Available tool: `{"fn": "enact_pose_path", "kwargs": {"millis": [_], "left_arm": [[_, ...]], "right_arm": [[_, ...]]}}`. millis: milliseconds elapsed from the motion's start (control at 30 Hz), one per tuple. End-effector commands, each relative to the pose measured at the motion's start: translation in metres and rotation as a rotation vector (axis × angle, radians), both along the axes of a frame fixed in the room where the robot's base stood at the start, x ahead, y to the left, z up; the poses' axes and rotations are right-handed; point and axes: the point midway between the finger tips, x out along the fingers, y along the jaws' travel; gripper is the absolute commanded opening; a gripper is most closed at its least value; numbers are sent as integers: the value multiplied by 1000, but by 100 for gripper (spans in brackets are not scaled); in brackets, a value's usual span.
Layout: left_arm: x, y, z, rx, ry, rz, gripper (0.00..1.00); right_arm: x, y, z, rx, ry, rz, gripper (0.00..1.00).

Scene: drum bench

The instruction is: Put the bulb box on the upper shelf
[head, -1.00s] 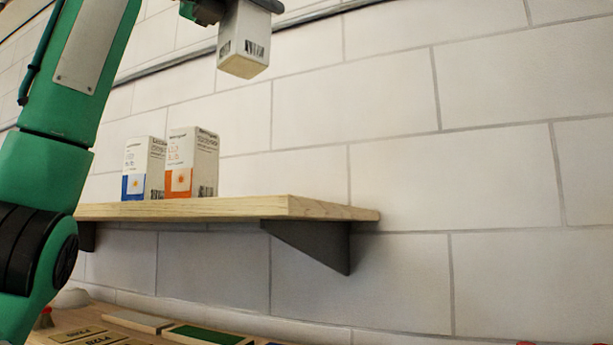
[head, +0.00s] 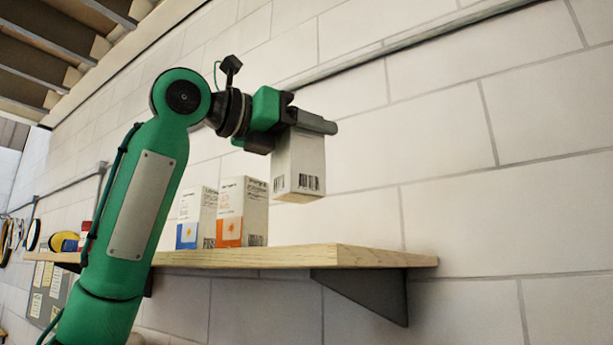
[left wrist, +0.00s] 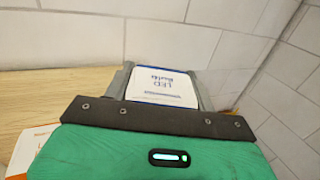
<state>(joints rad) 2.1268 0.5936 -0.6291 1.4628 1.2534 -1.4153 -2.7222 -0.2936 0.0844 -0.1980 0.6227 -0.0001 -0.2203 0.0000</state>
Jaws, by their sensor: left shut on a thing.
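The bulb box (head: 300,165) is white with barcodes near its lower edge. My left gripper (head: 308,125) is shut on its top part and holds it upright in the air, above the level of the wooden shelf (head: 340,256). A visible gap separates the box's bottom from the shelf in the head view. My right gripper is not in view.
A white-and-orange box (head: 242,212) and a white-and-blue box (head: 196,218) stand on the shelf, left of the held box. The shelf's right end is bare. A brick wall (head: 480,220) is behind. Yellow and blue items (head: 66,242) sit at far left.

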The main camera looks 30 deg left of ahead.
Motion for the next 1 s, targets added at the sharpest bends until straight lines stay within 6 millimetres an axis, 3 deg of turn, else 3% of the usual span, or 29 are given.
{"fn": "enact_pose_path", "kwargs": {"millis": [100, 600, 1000], "left_arm": [[0, 1, -19, 1, 0, 1, 30], [0, 1, -65, 0, 0, 0, 30], [0, 0, -72, 0, 0, 0, 30]], "right_arm": [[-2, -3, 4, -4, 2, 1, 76], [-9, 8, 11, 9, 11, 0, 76], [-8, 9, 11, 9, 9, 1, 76]]}}
